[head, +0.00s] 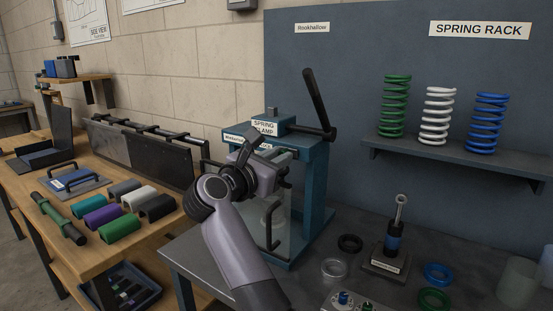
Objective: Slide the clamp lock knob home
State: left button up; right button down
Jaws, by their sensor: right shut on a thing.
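The spring clamp (312,190) is a blue frame on the grey bench, with a label on top and a long black lever (318,100) that leans up. My right gripper (278,178) is at the upper front of the clamp, shut on a small part there that I take to be the lock knob. The knob itself is hidden by the gripper and wrist, so how far in it sits cannot be told. A black bent handle (274,240) hangs on the clamp's front below the gripper. My left gripper is not in view.
Right of the clamp on the bench are a damper on a stand (392,240), a clear ring (334,268), a black ring (350,243), and blue and green rings. A shelf (460,158) holds three springs. The wooden table (140,245) at left holds several coloured sleeves.

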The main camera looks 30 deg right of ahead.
jog(key=shift+s+d+b, duration=0.35)
jog(key=shift+s, duration=0.4)
jog(key=c, duration=1)
grip_release()
jog(key=shift+s, duration=0.15)
notch_tip(320, 180, up, 20)
jog(key=shift+f, duration=0.1)
